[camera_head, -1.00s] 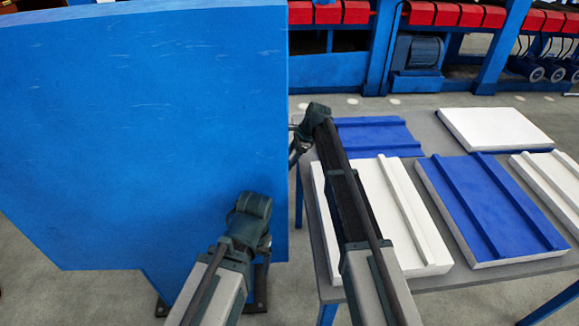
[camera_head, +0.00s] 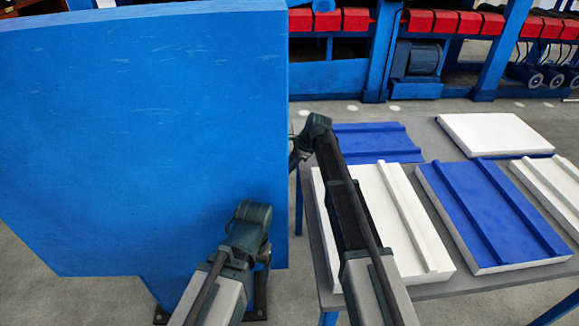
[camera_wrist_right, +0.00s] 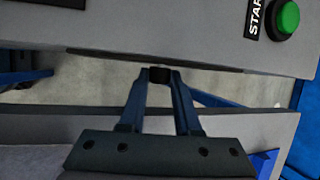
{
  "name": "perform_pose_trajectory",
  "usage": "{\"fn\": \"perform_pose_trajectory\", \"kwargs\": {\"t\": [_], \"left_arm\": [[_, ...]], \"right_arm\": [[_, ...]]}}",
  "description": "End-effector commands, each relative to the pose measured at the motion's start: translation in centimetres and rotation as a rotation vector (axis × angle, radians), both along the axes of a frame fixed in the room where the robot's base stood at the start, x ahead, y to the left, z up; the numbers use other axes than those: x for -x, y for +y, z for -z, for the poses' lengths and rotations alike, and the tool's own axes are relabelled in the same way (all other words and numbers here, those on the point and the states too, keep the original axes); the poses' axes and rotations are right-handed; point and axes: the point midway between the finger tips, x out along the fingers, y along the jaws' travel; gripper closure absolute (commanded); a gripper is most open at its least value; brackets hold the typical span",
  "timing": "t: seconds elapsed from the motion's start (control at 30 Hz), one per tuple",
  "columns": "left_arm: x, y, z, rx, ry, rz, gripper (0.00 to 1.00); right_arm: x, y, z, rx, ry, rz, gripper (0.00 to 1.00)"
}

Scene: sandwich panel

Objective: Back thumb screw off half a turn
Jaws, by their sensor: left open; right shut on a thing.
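In the right wrist view my right gripper (camera_wrist_right: 160,80) is shut on a small dark knob (camera_wrist_right: 159,74), which looks like the thumb screw, at the lower edge of a grey panel (camera_wrist_right: 200,40). Only a little of the knob shows between the fingertips. In the head view my right wrist is beside the right edge of a large blue board (camera_head: 150,130), and the board hides that gripper. My left gripper (camera_head: 265,252) is low in front of the board's lower right part. Its fingers are small and mostly hidden by my own wrist.
A green START button (camera_wrist_right: 285,17) is on the grey panel, right of the knob. A grey table (camera_head: 435,290) on the right bears blue and white panels (camera_head: 490,215). A blue frame with red blocks (camera_head: 420,17) stands behind. Grey floor lies between.

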Motion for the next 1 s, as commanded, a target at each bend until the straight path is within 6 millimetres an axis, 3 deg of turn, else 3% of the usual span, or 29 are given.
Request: {"fn": "perform_pose_trajectory", "kwargs": {"t": [0.2, 0.53, 0.57, 0.7, 1.0], "left_arm": [[0.00, 0.00, 1.22, 0.000, 0.000, 0.000, 0.24], [0.00, 0.00, 1.17, 0.000, 0.000, 0.000, 0.24], [0.00, 0.00, 1.17, 0.000, 0.000, 0.000, 0.24], [0.00, 0.00, 1.16, 0.000, 0.000, 0.000, 0.24], [0.00, 0.00, 1.14, 0.000, 0.000, 0.000, 0.24]], "right_arm": [[0.63, 0.00, 0.32, 0.000, -0.147, 0.000, 1.00], [0.40, 0.01, 0.11, 0.000, -0.168, -0.002, 1.00], [0.39, 0.00, 0.12, 0.000, -0.168, -0.002, 0.66], [0.39, 0.00, 0.11, 0.000, -0.167, -0.001, 0.41], [0.37, 0.00, 0.09, 0.000, -0.167, -0.001, 0.38]]}}
